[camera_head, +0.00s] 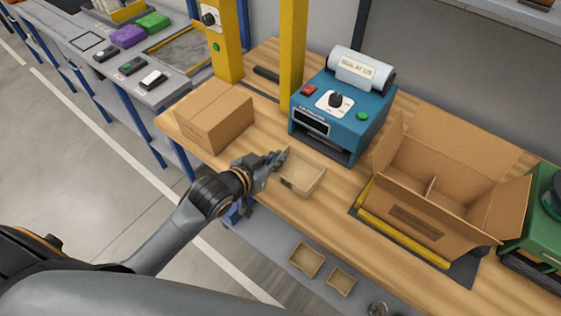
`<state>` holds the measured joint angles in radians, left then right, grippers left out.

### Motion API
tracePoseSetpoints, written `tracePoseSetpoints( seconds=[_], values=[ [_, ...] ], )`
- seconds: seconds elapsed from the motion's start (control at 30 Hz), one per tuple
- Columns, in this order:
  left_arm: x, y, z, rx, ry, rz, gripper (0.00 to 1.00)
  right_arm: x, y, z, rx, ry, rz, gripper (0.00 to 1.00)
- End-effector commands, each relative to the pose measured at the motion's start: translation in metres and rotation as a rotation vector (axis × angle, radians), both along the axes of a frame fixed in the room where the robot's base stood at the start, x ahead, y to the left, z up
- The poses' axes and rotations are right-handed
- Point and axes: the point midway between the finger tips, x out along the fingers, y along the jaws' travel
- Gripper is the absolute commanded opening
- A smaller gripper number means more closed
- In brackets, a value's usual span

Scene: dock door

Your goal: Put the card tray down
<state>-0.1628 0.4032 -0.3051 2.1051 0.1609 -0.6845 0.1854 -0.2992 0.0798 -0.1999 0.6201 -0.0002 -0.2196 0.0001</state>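The card tray (311,184), a small open tan box, is at the front edge of the wooden bench, in front of the blue machine. It looks about level. My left gripper (278,160) is at the tray's left side, with its fingers closed at the left wall. The fingers hide part of that wall. I cannot tell whether the tray's underside touches the bench top. My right gripper is not in view.
The wooden bench (345,190) has a closed carton (215,115) at left and a blue sealing machine (342,112) behind the tray. An open divided carton (415,216) stands at right. Two small trays (306,260) (341,281) lie on the lower shelf. A yellow post (292,55) rises behind.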

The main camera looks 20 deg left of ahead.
Motion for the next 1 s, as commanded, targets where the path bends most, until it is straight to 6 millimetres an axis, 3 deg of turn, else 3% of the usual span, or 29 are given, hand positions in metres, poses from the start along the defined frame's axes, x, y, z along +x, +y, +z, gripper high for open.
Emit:
tracePoseSetpoints(
  seconds=[0.2, 0.53, 0.93, 1.0],
  values=[
    [0.022, 0.0, -0.025, -0.002, -0.003, 0.0, 0.0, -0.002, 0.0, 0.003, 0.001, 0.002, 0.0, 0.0],
    [0.029, 0.0, -0.059, -0.001, 0.0, 0.0, 0.0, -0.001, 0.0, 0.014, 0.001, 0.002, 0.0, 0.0],
    [0.029, 0.0, -0.067, -0.001, -0.003, 0.0, 0.0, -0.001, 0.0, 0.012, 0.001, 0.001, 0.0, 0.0],
    [0.029, 0.0, -0.067, -0.001, -0.003, 0.0, 0.15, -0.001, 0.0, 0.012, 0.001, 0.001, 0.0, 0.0]
  ],
)
